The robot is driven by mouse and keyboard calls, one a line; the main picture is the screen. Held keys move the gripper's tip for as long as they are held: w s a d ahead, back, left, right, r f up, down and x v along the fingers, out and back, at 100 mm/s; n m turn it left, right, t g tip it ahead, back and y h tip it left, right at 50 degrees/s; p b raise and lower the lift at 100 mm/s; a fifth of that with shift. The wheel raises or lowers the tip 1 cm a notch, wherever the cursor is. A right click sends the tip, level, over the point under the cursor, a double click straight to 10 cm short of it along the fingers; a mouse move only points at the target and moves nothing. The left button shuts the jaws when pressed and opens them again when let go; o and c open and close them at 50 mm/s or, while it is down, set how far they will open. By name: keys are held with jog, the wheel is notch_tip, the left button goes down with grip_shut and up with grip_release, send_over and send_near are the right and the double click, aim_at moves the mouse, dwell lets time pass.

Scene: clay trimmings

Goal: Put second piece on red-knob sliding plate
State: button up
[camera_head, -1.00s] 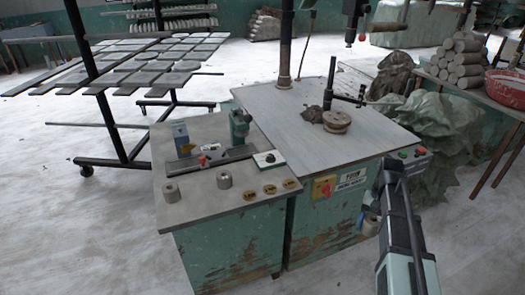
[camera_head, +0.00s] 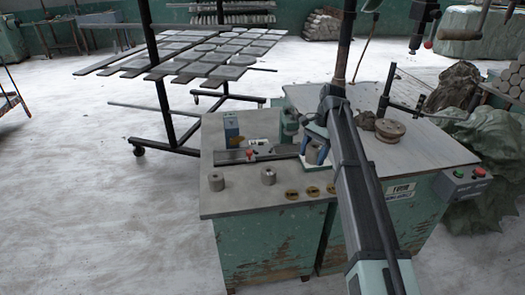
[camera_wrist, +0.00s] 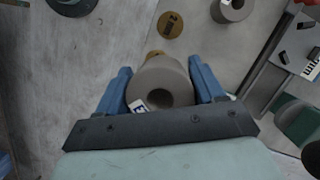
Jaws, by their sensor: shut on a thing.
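My gripper (camera_head: 314,150) is above the right part of the small bench, its blue fingers either side of a grey cylinder (camera_head: 312,156). In the wrist view, the fingers are shut on this holed cylinder (camera_wrist: 146,82), which has a white label. The red knob (camera_head: 249,153) sits on a dark sliding plate and rail (camera_head: 228,157) to the left of my gripper. A pale object (camera_head: 257,143) is just behind the knob; I cannot tell what it is.
A blue box (camera_head: 231,126) and a green fixture (camera_head: 289,122) stand behind the rail. A taller bench to the right holds a round wheel-like part (camera_head: 390,130). A rack of slabs (camera_head: 200,55) stands behind.

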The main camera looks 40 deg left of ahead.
jog(key=w+a+r, duration=0.2)
jog(key=a, duration=1)
jog(key=m, duration=0.2)
send_over(259, 151)
jog(key=w, duration=0.1)
notch_tip(259, 151, down, 4)
jog(key=shift+y, duration=0.3)
jog(key=shift+d+f, duration=0.2)
jog(key=shift+f, duration=4.3)
jog(key=o, duration=1.2)
jog(key=shift+f, duration=0.1)
jog(key=v, duration=1.2)
